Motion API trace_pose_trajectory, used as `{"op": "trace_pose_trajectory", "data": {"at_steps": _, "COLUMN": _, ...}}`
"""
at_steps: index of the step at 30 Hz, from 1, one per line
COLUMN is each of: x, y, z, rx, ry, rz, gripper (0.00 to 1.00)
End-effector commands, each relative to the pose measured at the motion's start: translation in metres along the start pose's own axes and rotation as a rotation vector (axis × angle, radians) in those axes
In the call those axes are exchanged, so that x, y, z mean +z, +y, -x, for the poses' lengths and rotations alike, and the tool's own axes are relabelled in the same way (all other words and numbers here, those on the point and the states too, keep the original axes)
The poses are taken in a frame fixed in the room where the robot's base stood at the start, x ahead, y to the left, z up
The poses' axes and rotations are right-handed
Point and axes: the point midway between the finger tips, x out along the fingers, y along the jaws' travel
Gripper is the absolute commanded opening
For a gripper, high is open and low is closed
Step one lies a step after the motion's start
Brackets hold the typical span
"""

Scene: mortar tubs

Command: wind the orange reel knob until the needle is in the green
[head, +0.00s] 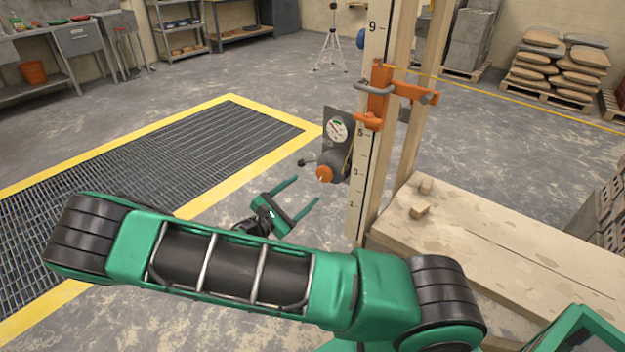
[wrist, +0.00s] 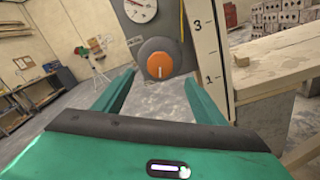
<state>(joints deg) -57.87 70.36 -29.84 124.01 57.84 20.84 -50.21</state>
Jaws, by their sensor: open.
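The orange reel knob (head: 324,174) sits low on a dark plate (head: 342,120) fixed to the side of a wooden post with a numbered scale. In the wrist view the knob (wrist: 160,66) faces me, with a pale mark pointing down. Above it is a round white gauge (head: 337,130); it also shows at the top of the wrist view (wrist: 141,9), partly cut off. Its needle is too small to read surely. My gripper (head: 302,192) is open and empty, left of and below the knob. In the wrist view its fingers (wrist: 158,92) stand apart, either side below the knob.
An orange clamp (head: 379,95) grips the numbered post (head: 361,150) above the plate. A wooden bench (head: 480,235) stands right of the post. Floor left of the post is open, with a yellow-edged grating (head: 300,143).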

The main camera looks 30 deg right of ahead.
Motion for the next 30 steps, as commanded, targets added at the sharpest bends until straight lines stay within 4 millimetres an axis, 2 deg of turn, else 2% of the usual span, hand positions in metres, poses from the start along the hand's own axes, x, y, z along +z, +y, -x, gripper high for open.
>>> {"op": "trace_pose_trajectory", "data": {"at_steps": 9, "x": 0.001, "y": -0.002, "z": -0.055, "rx": -0.005, "ry": -0.004, "rz": -0.002, "gripper": 0.65}}
{"op": "trace_pose_trajectory", "data": {"at_steps": 15, "x": 0.002, "y": -0.002, "z": -0.085, "rx": -0.005, "ry": -0.004, "rz": -0.003, "gripper": 0.65}}
{"op": "trace_pose_trajectory", "data": {"at_steps": 21, "x": 0.001, "y": -0.002, "z": -0.099, "rx": -0.004, "ry": -0.003, "rz": -0.004, "gripper": 0.65}}
{"op": "trace_pose_trajectory", "data": {"at_steps": 30, "x": 0.001, "y": -0.001, "z": -0.101, "rx": -0.003, "ry": -0.002, "rz": -0.004, "gripper": 0.65}}
